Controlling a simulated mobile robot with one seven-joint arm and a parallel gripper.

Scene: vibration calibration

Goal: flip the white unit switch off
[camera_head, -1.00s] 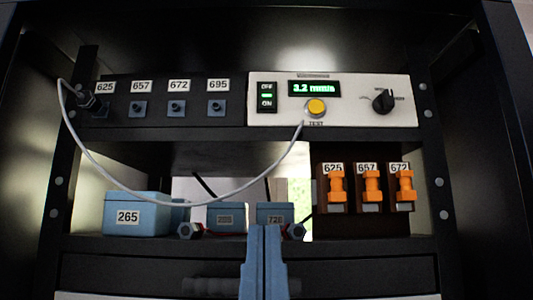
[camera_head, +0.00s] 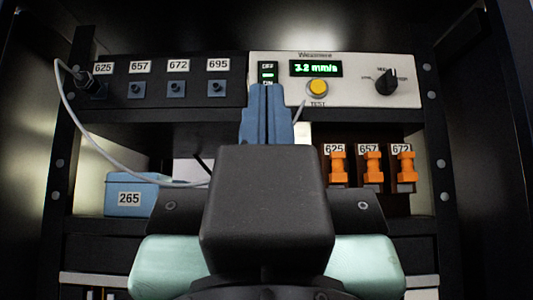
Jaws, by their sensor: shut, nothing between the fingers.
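The white unit (camera_head: 360,95) sits at the upper right of the rack, with a lit green display (camera_head: 316,68) reading about 3.2 mm/s. Its black switch (camera_head: 267,68) is at its left end, marked OFF above and ON below, with a green lit bar between. My gripper (camera_head: 267,90) is shut and empty, its blue fingers pointing up. The fingertips overlap the lower part of the switch in the picture and cover much of the ON mark. I cannot tell whether they touch it.
A yellow TEST button (camera_head: 317,88) and a black knob (camera_head: 387,81) are on the unit. A black socket panel (camera_head: 155,88) stands left, with a grey cable (camera_head: 85,135) plugged in at 625. Orange-handled blocks (camera_head: 371,167) and a blue box (camera_head: 137,194) are below.

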